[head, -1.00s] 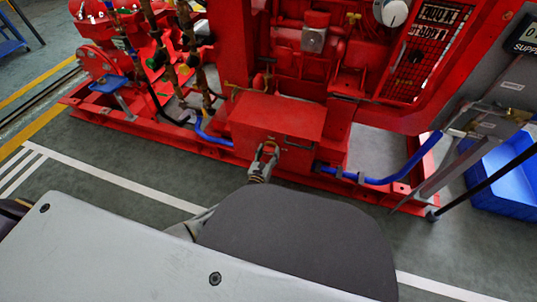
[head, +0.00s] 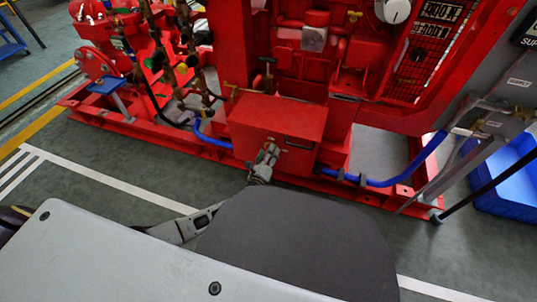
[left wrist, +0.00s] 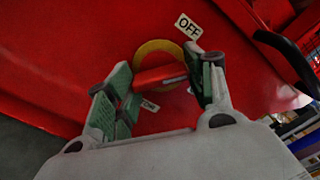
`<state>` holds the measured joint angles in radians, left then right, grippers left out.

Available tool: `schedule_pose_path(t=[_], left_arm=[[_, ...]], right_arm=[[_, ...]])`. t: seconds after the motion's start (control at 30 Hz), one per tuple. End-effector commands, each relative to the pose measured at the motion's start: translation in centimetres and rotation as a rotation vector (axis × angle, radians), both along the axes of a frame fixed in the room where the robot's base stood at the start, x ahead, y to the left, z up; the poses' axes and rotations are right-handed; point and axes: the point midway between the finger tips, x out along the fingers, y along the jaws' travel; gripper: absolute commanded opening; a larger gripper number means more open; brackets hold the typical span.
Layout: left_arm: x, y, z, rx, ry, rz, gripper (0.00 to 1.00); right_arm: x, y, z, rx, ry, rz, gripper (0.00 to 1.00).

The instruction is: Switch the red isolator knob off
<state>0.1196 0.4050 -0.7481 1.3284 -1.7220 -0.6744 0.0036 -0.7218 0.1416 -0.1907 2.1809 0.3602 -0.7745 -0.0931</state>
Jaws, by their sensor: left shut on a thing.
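The red isolator knob (left wrist: 158,77) sits on a yellow ring (left wrist: 150,50) on a red panel in the left wrist view. Its bar lies nearly level in that picture. A white OFF label (left wrist: 188,26) is above right of the ring and an ON label (left wrist: 149,106) is below. My left gripper (left wrist: 160,88) has its green-padded fingers on both sides of the knob and is shut on it. In the head view my left gripper (head: 269,152) is at the front of the red box (head: 270,118), where the knob is hidden. My right gripper is not in view.
A black handle (left wrist: 285,55) is on the panel right of the gripper; it also shows in the head view (head: 299,143). A blue hose (head: 385,180) runs right of the box. A blue bin (head: 505,185) stands at the right. Grey floor lies in front.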

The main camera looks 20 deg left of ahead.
Motion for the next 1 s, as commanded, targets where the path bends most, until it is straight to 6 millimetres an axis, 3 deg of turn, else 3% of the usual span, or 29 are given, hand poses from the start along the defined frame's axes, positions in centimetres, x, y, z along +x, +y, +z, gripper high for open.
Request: schedule_pose_path(t=[0.6,1.0], left_arm=[[0.02,0.08,-0.02,-0.474,0.017,0.001,0.30],[0.06,0.17,0.00,-0.628,0.021,0.002,0.30]], right_arm=[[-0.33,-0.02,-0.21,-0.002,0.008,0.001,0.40],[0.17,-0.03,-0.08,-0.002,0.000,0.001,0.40]])
